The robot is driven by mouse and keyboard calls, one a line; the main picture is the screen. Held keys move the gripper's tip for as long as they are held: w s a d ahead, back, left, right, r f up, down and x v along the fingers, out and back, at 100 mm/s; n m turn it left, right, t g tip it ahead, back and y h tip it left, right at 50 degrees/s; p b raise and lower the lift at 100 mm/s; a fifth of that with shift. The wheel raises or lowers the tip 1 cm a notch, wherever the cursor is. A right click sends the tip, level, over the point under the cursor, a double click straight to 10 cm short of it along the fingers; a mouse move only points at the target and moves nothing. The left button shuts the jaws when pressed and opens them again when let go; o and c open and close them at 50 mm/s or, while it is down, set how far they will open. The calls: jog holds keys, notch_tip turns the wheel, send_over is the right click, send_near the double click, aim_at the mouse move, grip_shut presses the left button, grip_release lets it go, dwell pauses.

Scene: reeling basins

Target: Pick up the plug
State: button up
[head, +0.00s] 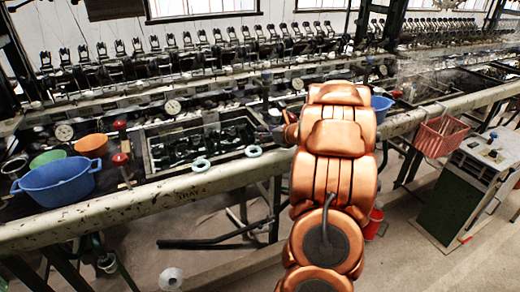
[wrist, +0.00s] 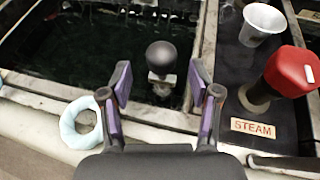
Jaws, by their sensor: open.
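The likely plug is a dark ball-topped piece (wrist: 161,57) with a pale metal lower part, standing at the near edge of the dark basin (wrist: 85,55) in the wrist view. My gripper (wrist: 159,86) is open, with its two purple-padded fingers apart. In the picture, the ball lies between and slightly beyond the fingertips, and nothing is held. I cannot tell whether the fingers are level with it. In the head view my copper arm hides most of the gripper and the plug.
A red knob (wrist: 291,70), a metal cup (wrist: 262,22) and a STEAM label (wrist: 258,127) are on the right. A pale blue ring (wrist: 81,124) lies left on the rim. A blue pot (head: 57,184) and orange bowl (head: 91,145) stand further left.

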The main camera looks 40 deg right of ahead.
jog(key=shift+p+x, duration=0.45)
jog(key=shift+x, duration=1.55)
jog(key=shift+d, duration=0.1)
jog(key=shift+s, duration=0.1)
grip_shut()
